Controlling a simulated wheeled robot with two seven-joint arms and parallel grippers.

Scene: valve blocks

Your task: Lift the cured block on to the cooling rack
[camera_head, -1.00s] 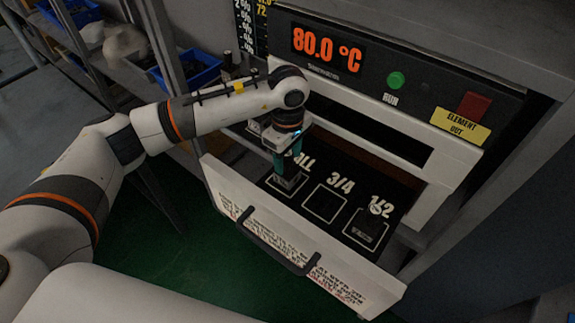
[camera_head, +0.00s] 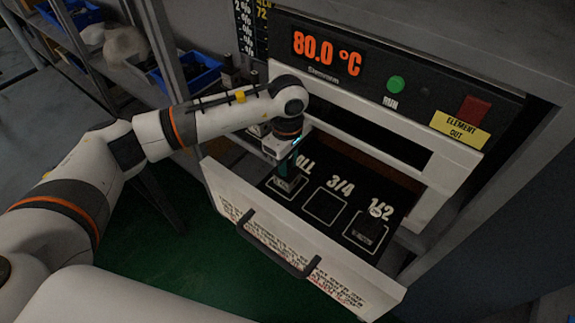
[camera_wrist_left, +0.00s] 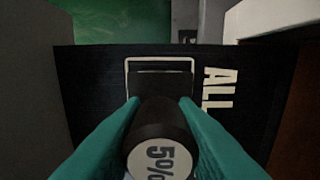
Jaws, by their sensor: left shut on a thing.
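My left gripper (camera_head: 287,170) reaches down into the open oven drawer at its left square, marked ALL. Its teal fingers are shut on a dark block (camera_wrist_left: 160,118). In the left wrist view the block has a black round top with a pale cap marked "5%", and a dark body below, by the white square outline. I cannot tell whether it touches the drawer floor. Another dark block (camera_head: 364,232) with a pale cap stands in the right square. My right gripper is out of view. I cannot identify the cooling rack with certainty.
The oven drawer (camera_head: 232,205) is pulled out, with a dark handle on its front. Its middle square, marked 3/4, is empty. The oven panel (camera_head: 440,95) above reads 80.0 °C. A shelf with blue bins (camera_head: 200,68) stands at the left.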

